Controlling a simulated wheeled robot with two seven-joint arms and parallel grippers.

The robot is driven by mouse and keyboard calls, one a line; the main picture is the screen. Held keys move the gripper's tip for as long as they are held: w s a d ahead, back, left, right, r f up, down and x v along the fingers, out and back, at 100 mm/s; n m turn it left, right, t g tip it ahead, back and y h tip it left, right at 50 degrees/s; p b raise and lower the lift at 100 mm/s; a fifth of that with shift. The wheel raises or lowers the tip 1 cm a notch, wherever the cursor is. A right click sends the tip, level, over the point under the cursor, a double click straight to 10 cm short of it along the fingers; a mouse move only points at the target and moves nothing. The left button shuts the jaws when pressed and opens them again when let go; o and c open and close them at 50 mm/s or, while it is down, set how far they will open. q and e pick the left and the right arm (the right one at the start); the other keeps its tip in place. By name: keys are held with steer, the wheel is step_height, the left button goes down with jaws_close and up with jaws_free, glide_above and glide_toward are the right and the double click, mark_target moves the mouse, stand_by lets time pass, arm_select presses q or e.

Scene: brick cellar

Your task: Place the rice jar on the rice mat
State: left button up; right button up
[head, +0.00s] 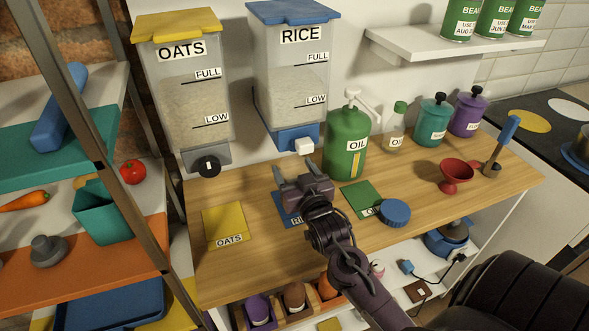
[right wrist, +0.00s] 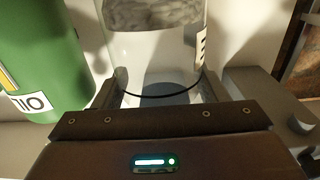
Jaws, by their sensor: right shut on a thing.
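My right gripper (head: 303,182) is over the blue rice mat (head: 283,208) on the wooden counter, below the rice dispenser's spout. In the right wrist view it is shut on a clear cylindrical jar (right wrist: 150,70), the rice jar. The jar has a dark ring line, grey contents and part of a white label. In the head view I cannot make out the jar behind the gripper. The gripper and wrist cover much of the mat, and I cannot tell whether the jar touches it. My left gripper is not in view.
The rice dispenser (head: 290,85) and oats dispenser (head: 185,100) hang behind. The green oil container (head: 347,140) stands close right of the gripper. A green mat (head: 358,196) and blue disc (head: 395,212) lie to the right. The yellow oats mat (head: 223,223) is bare.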

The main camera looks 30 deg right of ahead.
steer(key=shift+s+a+f, duration=0.1)
steer(key=shift+s+f, duration=0.05)
steer(key=shift+f, duration=0.45)
steer(key=o, duration=1.1)
steer(key=shift+f, duration=0.3)
steer(key=shift+r, duration=0.25)
steer(key=r+b+v, duration=0.1)
steer(key=b+v, duration=0.1)
steer(key=v, duration=0.9)
steer(key=shift+s+r, duration=0.15)
steer(key=shift+s, duration=0.25)
